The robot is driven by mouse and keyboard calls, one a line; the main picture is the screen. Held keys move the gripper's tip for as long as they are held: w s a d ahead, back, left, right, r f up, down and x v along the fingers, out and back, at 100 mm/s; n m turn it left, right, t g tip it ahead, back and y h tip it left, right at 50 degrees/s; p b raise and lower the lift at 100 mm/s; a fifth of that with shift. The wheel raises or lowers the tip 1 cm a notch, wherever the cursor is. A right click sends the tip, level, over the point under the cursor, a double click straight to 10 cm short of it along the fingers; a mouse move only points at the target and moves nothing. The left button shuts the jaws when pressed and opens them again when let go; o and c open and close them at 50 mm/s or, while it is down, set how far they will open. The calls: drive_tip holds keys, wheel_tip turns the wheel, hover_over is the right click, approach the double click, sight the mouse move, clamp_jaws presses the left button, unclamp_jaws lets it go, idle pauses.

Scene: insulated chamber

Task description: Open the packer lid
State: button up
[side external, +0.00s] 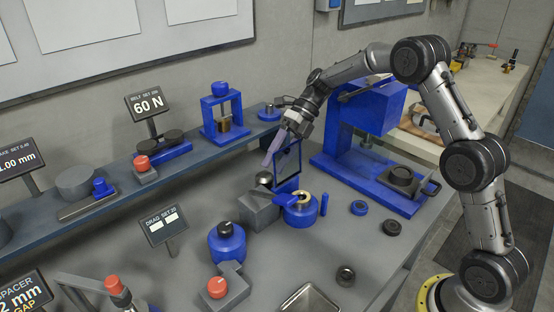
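No part is labelled as the packer, so I cannot tell for certain which one it is. A blue round pot (300,217) with a brass ring at its top stands mid-table, with a flat blue piece (266,203) reaching over it from the left. Just behind it, a dark-framed panel (287,183) stands upright. My gripper (268,158) is above the bench at the panel's upper left, its pale purple fingers pointing down and left. The fingers overlap in this view, so their opening and any contact with the panel are unclear.
A large blue press (375,170) stands to the right behind the pot. A grey block (259,212) is left of the pot, and a blue jar (227,243) is in front. Small rings (391,228) lie to the right. Bare table lies between the pot and the front metal tray (309,302).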

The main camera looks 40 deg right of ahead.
drive_tip(key=v, duration=1.3)
drive_tip(key=shift+d+r, duration=0.25)
drive_tip(key=shift+d, duration=0.05)
